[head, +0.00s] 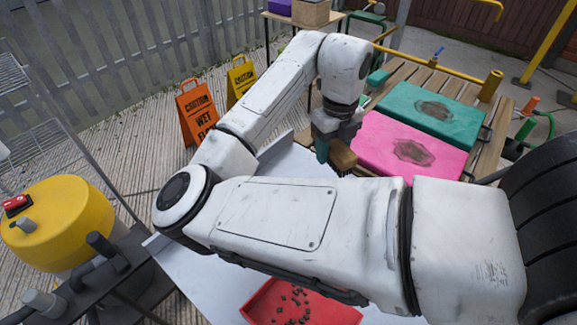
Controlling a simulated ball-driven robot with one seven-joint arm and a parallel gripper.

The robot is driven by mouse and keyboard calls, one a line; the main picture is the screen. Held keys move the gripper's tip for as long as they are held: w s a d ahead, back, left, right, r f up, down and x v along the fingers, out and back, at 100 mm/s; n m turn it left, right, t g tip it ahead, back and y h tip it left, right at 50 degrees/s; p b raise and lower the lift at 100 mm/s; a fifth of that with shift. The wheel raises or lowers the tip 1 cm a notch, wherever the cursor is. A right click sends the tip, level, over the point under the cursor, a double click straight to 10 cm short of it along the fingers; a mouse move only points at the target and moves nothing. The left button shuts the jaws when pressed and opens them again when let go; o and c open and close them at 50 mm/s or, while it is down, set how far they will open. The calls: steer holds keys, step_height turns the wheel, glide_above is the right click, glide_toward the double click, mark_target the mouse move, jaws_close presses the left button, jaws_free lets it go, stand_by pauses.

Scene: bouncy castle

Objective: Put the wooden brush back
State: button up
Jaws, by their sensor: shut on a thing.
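The wooden brush (343,156) is a small brown block near the middle of the head view. My gripper (329,146) is shut on it, with one teal finger visible at its left side. The brush is beside the left edge of the pink pad (385,148), close to the far part of the grey-white table (285,165). I cannot tell whether it touches either. My arm hides part of the table and the lower side of the brush.
A green pad (440,98) lies beyond the pink one on wooden slats; both have dark stains. A red tray (262,302) with dark bits is at the bottom. Orange (196,112) and yellow (240,80) caution signs stand behind. A yellow drum (58,222) is left.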

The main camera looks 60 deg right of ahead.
steer(key=w+d+f, duration=0.1)
steer(key=w+f, duration=0.2)
steer(key=w, duration=0.3)
glide_above(293, 171)
steer(key=f, duration=0.4)
steer(key=shift+s+a+f, duration=0.1)
steer(key=shift+s+f, duration=0.2)
steer(key=shift+s, duration=0.1)
steer(key=shift+w+f, duration=0.45)
steer(key=shift+f, duration=1.55)
steer(key=shift+f, duration=0.1)
steer(key=shift+f, duration=0.1)
steer(key=o, duration=1)
